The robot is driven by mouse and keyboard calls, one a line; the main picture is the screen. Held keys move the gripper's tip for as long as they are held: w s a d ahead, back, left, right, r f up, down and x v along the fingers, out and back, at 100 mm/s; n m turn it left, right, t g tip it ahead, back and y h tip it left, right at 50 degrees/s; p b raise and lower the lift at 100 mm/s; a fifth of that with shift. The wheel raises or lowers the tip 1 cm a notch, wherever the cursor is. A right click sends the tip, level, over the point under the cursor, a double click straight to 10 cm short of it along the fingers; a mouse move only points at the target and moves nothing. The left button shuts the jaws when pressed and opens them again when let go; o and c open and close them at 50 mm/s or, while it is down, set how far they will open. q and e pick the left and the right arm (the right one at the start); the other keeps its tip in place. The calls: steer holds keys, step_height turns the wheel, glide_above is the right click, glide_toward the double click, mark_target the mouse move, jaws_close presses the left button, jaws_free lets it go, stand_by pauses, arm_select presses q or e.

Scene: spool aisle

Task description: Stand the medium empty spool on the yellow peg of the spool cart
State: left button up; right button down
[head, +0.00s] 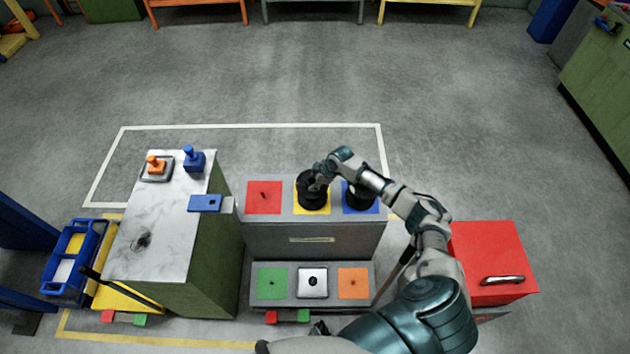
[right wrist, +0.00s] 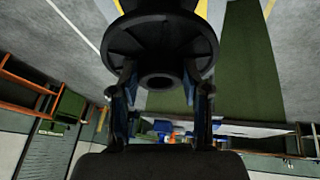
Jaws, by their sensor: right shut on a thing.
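My right gripper (head: 321,176) is shut on a black spool (head: 311,194) over the yellow pad (head: 326,209) of the grey spool cart (head: 272,240). The spool covers the pad's middle, so the yellow peg is hidden. I cannot tell whether the spool rests on the pad or hangs just above it. In the right wrist view, the fingers (right wrist: 160,88) flank the hub of the black spool (right wrist: 158,40), below its round ribbed flange. A second dark spool (head: 351,199) is on the blue pad (head: 370,206), partly behind my right arm. My left gripper is not seen.
The red pad (head: 264,197) bears only its peg. The cart's lower shelf has green (head: 272,283), white (head: 313,283) and orange (head: 353,283) pads. A marble-topped cabinet (head: 160,225) stands left, and a red cabinet (head: 487,250) right. The floor behind is clear.

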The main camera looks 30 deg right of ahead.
stand_by(0.3)
steer(key=shift+c, duration=2.3)
jaws_free()
steer(key=shift+f, duration=0.1)
steer(key=v, duration=1.2)
steer(key=shift+f, duration=0.1)
